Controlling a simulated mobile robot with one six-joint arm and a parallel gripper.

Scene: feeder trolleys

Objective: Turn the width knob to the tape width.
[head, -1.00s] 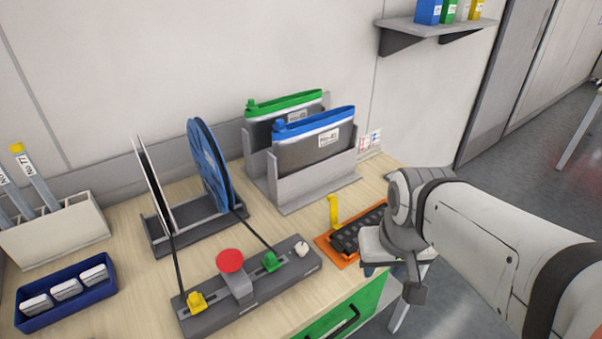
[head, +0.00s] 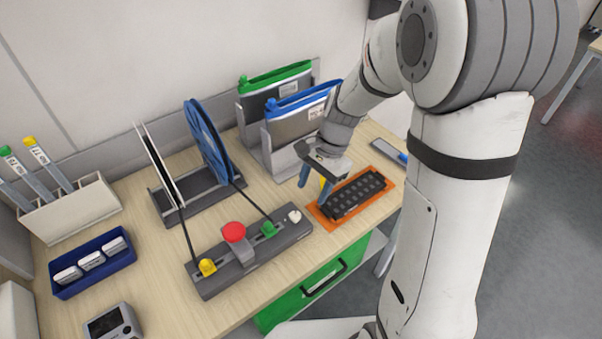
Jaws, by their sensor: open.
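The width knob looks to be the small white knob (head: 295,216) at the right end of the grey splicing device (head: 215,284). Its setting is too small to read. Black tape runs from a blue reel (head: 208,143) to a green clamp (head: 268,229), and from a white reel (head: 158,165) to a yellow clamp (head: 207,267). A red round button (head: 233,232) stands between the clamps. My gripper (head: 315,192) is open and empty, pointing down, to the right of and above the knob, apart from it.
An orange tray (head: 318,216) with a black slotted block (head: 354,195) lies just right of the device. Pouches with blue (head: 303,98) and green (head: 275,76) tops stand in holders behind my gripper. A blue box (head: 62,293) of white packets is at the left.

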